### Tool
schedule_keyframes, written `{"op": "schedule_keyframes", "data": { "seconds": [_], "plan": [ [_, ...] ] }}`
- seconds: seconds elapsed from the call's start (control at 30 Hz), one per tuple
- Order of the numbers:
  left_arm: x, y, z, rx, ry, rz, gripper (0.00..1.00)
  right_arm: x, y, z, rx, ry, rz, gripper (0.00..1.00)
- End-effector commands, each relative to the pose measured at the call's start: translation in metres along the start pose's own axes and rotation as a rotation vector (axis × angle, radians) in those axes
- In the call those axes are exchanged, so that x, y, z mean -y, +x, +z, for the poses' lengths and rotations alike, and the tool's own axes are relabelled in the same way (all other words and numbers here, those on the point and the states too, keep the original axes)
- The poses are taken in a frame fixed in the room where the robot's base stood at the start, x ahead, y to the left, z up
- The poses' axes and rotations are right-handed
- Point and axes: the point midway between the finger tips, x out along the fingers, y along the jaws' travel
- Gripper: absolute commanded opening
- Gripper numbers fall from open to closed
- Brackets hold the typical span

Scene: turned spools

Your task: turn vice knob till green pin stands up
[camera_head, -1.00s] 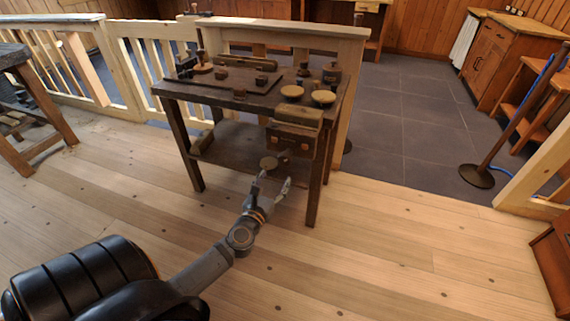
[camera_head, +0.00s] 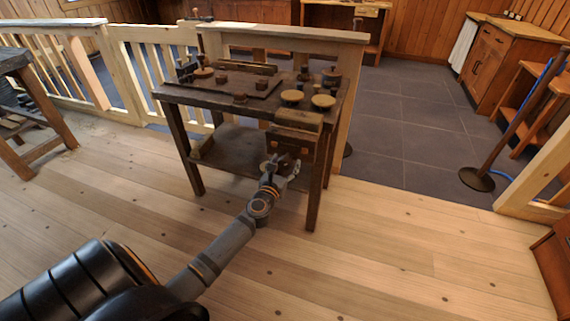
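The vice (camera_head: 299,119) is on the front right edge of the dark wooden workbench (camera_head: 215,97). It has a pale wooden jaw on top and a darker block below. Its round knob (camera_head: 272,160) faces me low under the block and is partly hidden by my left gripper. My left gripper (camera_head: 281,165) is at the knob, with its fingers spread apart and the knob between or just behind them. I cannot tell whether they touch it. I cannot make out a green pin. My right gripper is not in view.
Two round pale discs (camera_head: 323,101) and several small dark wooden pieces lie on the benchtop. A lower shelf (camera_head: 238,150) and the bench legs are close to my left gripper. A pale railing stands behind the bench. The wooden floor in front is clear.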

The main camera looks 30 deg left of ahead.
Motion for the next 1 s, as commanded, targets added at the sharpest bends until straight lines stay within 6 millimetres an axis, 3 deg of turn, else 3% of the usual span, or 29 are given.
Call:
{"op": "schedule_keyframes", "data": {
  "seconds": [0.07,0.4,0.73,1.0],
  "plan": [
    [0.0,0.0,0.0,0.0,0.0,0.0,0.57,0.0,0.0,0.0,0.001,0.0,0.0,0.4],
    [0.0,0.0,0.0,0.0,0.0,0.0,0.11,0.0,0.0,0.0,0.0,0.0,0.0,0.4],
    [0.0,0.0,0.001,0.0,0.055,0.0,0.11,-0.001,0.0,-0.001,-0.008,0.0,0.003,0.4],
    [-0.001,0.0,0.002,0.0,0.241,0.0,0.11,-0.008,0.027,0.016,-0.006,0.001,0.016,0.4]
  ]
}}
